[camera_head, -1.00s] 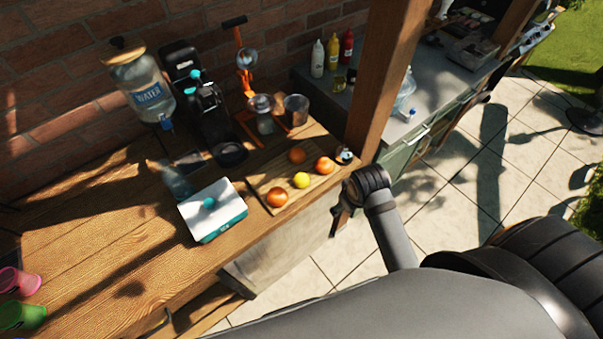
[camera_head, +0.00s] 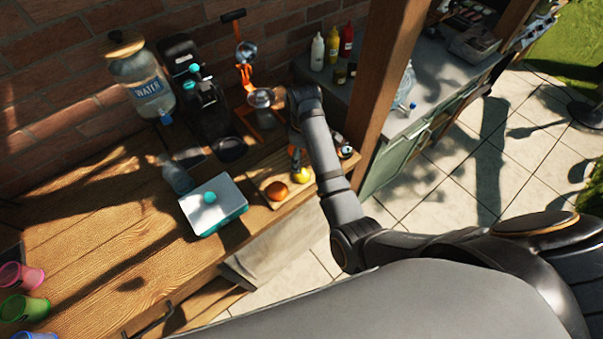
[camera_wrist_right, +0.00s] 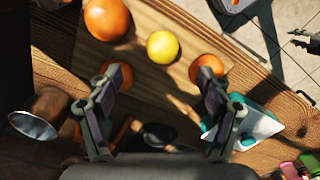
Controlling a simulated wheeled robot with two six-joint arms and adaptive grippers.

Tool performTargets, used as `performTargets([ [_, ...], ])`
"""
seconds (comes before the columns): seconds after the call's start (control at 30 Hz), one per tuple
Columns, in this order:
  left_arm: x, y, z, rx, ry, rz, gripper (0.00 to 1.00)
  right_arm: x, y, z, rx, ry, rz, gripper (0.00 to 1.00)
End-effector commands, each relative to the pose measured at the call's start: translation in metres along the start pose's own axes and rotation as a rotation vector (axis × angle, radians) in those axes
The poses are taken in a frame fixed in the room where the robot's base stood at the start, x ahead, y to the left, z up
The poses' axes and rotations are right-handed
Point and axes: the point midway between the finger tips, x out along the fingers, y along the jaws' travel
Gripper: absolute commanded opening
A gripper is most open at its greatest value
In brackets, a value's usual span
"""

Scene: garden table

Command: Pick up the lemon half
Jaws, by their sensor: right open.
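The yellow lemon (camera_head: 302,175), seemingly the lemon half, lies on a wooden cutting board (camera_head: 265,182) near the table's front edge. In the right wrist view the lemon (camera_wrist_right: 163,46) looks round, and I cannot make out a cut face. My right gripper (camera_head: 297,152) is above the board, just behind the lemon and partly hidden by my arm. In the right wrist view its fingers (camera_wrist_right: 162,75) are spread wide with nothing between them, and the lemon shows beyond the tips.
An orange (camera_head: 277,191) lies left of the lemon. In the wrist view, more oranges sit close behind both fingers, with a large one (camera_wrist_right: 107,18) to the left. A teal and white box (camera_head: 222,205), orange juicer (camera_head: 245,75) and water dispenser (camera_head: 148,85) stand nearby.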

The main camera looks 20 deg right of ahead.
Motion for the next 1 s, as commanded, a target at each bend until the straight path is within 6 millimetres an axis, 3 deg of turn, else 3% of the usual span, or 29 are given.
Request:
performTargets([
  [0.2, -0.008, -0.001, 0.001, 0.000, -0.002, 0.000, 0.40, 0.028, -0.001, 0.000, 0.001, 0.000, -0.001, 0.78],
  [0.43, -0.019, -0.002, 0.001, 0.000, -0.004, 0.000, 0.40, 0.039, -0.003, -0.001, 0.002, -0.001, -0.003, 0.78],
  [0.53, -0.030, -0.002, 0.000, 0.000, -0.005, 0.000, 0.40, 0.057, -0.006, -0.003, 0.001, -0.002, -0.003, 0.78],
  [0.7, -0.030, -0.002, 0.001, 0.000, -0.006, 0.000, 0.40, 0.080, -0.005, -0.004, 0.003, 0.001, 0.001, 0.78],
  [0.93, -0.030, -0.002, 0.001, 0.000, -0.006, 0.000, 0.40, 0.083, -0.005, -0.004, 0.003, 0.002, 0.002, 0.78],
  [1.0, -0.029, -0.002, 0.001, 0.000, -0.006, 0.000, 0.40, 0.083, -0.005, -0.004, 0.003, 0.002, 0.002, 0.69],
])
